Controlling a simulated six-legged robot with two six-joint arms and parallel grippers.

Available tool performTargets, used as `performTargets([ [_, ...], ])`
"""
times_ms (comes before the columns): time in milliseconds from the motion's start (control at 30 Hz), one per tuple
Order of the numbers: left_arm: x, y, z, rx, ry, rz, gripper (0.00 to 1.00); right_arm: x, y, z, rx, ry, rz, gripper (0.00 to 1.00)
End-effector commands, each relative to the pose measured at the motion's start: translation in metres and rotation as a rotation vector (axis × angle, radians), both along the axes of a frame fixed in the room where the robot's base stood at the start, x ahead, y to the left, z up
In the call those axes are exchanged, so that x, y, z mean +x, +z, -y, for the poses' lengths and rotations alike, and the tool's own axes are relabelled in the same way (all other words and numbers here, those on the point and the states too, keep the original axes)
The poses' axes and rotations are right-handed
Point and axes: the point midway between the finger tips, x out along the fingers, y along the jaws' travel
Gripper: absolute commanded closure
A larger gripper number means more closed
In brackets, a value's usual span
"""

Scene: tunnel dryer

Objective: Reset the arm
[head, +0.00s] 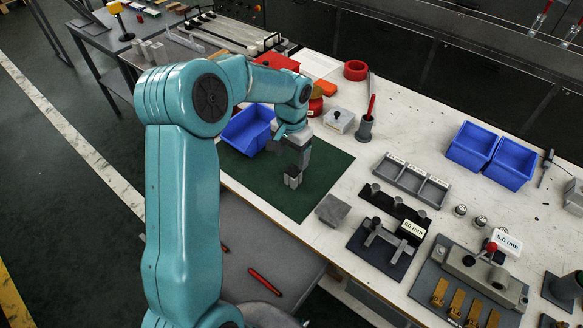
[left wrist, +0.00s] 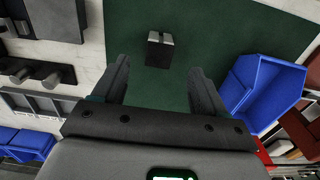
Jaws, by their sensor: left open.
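My left arm comes in from the left in the head view, its left gripper (head: 296,158) pointing down over the green mat (head: 325,170). In the left wrist view the two fingers of the left gripper (left wrist: 158,75) stand wide apart with nothing between them. A small dark block (left wrist: 160,49) with a lighter, split top stands on the mat beyond the fingertips, apart from them. In the head view it seems to be the small grey block (head: 293,178) just under the gripper. My right gripper is in neither view.
A blue bin (head: 247,128) stands on the mat behind the gripper; two blue bins (head: 472,146) are at the right. A grey divided tray (head: 411,180), a grey plate (head: 332,210) and fixtures (head: 382,243) lie right of the mat. A red pen (head: 264,281) lies on a lower grey surface.

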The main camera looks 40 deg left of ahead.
Motion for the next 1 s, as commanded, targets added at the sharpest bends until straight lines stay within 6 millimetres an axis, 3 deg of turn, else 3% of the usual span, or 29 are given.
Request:
performTargets([
  [100, 0.001, 0.018, 0.0, 0.0, 0.0, 0.002, 0.28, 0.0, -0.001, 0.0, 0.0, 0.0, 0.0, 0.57],
  [233, 0.0, 0.027, 0.0, -0.001, 0.0, 0.001, 0.28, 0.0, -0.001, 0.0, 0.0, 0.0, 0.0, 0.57],
  [767, 0.0, 0.028, 0.0, -0.001, 0.0, 0.0, 0.28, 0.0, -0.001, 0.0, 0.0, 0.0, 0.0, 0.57],
  [867, 0.0, 0.035, 0.0, -0.001, 0.0, 0.0, 0.28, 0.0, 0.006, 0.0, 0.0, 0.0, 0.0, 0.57],
  [1000, 0.0, 0.063, 0.0, -0.001, 0.0, 0.0, 0.28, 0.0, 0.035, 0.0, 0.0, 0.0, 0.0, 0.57],
])
